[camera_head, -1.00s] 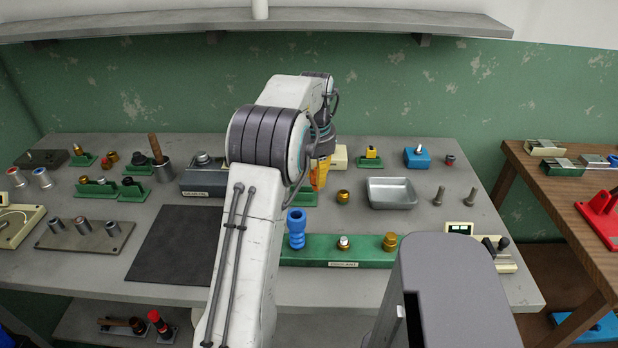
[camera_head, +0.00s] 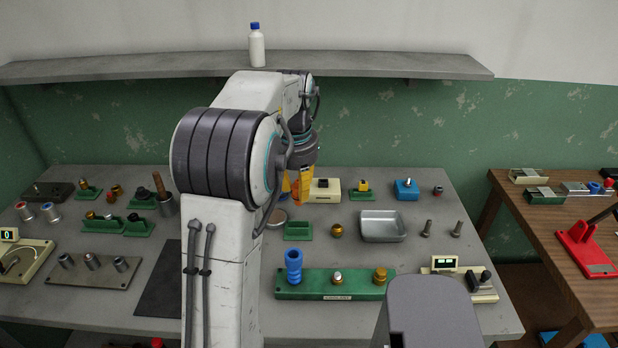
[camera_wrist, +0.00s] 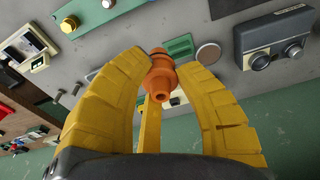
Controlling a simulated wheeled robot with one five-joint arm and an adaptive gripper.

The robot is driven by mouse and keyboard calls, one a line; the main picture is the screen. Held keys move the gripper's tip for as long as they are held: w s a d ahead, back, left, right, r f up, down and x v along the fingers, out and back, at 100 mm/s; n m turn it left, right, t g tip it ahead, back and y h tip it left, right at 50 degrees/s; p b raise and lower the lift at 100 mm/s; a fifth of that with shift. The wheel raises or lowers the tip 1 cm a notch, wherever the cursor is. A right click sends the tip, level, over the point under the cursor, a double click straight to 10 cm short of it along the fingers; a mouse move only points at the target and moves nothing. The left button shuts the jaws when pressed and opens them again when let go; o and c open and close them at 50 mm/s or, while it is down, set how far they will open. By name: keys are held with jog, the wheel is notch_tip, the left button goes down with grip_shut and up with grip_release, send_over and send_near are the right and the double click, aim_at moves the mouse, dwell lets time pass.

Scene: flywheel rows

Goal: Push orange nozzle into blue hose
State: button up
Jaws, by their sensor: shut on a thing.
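The orange nozzle (camera_wrist: 161,75) is between the yellow fingers of my gripper (camera_wrist: 158,66) in the wrist view, which are shut on it. In the head view my gripper (camera_head: 300,185) hangs above the back part of the bench, mostly behind my arm. The blue hose (camera_head: 293,265) stands upright at the left end of a green labelled base (camera_head: 310,291), in front of my gripper and apart from it.
A brass fitting (camera_head: 380,275) and a silver one (camera_head: 337,278) stand on the same green base. An empty green holder (camera_head: 298,230) and a metal tray (camera_head: 382,227) lie behind it. A white bottle (camera_head: 257,48) stands on the shelf above.

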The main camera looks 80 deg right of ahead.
jog(key=a+p, duration=0.1)
jog(key=a, duration=0.3)
send_over(293, 248)
jog(key=a, duration=0.2)
jog(key=shift+f, duration=2.25)
jog(key=shift+s+d+m, duration=0.15)
jog(key=shift+m, duration=0.15)
jog(key=shift+f, duration=0.1)
jog(key=shift+f+b, duration=2.6)
jog(key=shift+f, duration=0.2)
jog(key=shift+f+b, duration=1.8)
jog(key=shift+f, duration=0.2)
jog(key=o, duration=1.2)
jog(key=shift+c, duration=0.2)
